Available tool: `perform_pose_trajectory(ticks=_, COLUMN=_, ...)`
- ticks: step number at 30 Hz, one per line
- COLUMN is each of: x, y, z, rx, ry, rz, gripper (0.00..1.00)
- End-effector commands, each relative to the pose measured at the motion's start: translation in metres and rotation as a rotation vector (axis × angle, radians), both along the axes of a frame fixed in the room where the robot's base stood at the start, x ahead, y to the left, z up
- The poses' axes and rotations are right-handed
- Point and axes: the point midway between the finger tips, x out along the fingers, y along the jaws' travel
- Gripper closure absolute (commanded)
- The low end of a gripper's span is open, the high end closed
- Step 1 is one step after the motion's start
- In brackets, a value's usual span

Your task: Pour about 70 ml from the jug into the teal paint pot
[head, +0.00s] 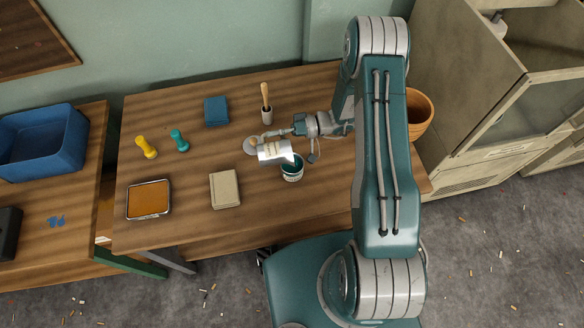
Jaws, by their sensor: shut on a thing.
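The white jug (274,152) is held over the wooden table in the head view, lying well tilted, with its right end above the pot. No stream of liquid can be made out, and the level in the pot cannot be read.
The table's front right is clear.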

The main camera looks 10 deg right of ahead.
Motion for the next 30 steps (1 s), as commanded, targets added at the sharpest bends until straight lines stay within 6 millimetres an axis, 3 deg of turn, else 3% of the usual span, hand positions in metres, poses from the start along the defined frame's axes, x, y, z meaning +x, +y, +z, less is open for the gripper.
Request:
perform_pose_trajectory(ticks=15, x=0.0, y=-0.002, z=0.005, rx=0.051, ry=0.003, rz=0.0, gripper=1.0)
perform_pose_trajectory(ticks=24, x=0.0, y=0.007, z=-0.021, rx=-0.238, ry=0.005, rz=0.001, gripper=1.0)
perform_pose_trajectory(ticks=30, x=0.0, y=0.007, z=-0.023, rx=-0.239, ry=0.007, rz=0.001, gripper=1.0)
